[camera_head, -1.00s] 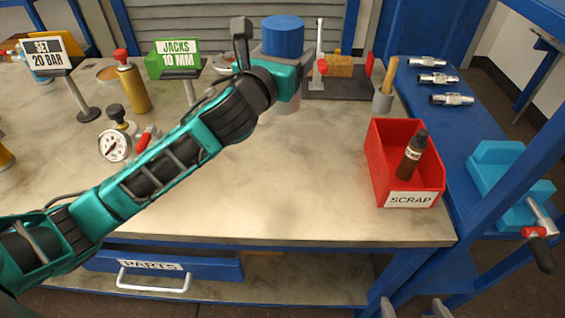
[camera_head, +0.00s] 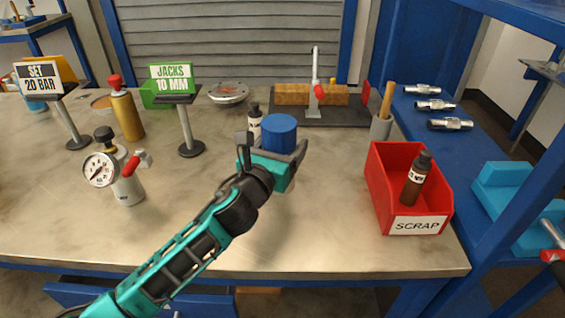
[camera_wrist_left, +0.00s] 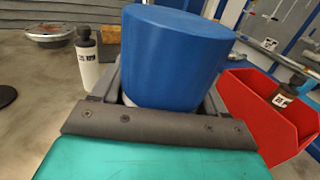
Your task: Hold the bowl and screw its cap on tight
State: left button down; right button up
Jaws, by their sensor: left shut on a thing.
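A blue round cap (camera_head: 279,133) sits upright on top of the bowl in my left gripper (camera_head: 273,153). The left gripper is shut on the bowl, with its fingers on either side around the cap's lower edge. In the left wrist view the blue cap (camera_wrist_left: 176,58) fills the space between the fingers, and only a small pale patch of the bowl (camera_wrist_left: 129,101) shows below it. Most of the bowl is hidden by the cap and gripper. I cannot tell how tightly the cap sits. My right gripper is not in view.
A dark-capped white bottle (camera_head: 255,122) stands just behind the gripper. A red scrap bin (camera_head: 378,180) holding a brown bottle (camera_head: 417,178) stands to the right. A pressure gauge (camera_head: 101,170) and a jacks sign (camera_head: 172,78) stand left. The front middle of the bench (camera_head: 330,235) is clear.

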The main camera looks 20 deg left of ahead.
pick_arm(q)
notch_tip(320, 180, down, 4)
jog(key=shift+f+b, duration=0.1)
jog(key=shift+b, duration=0.95)
jog(key=shift+f, duration=0.15)
grip_release()
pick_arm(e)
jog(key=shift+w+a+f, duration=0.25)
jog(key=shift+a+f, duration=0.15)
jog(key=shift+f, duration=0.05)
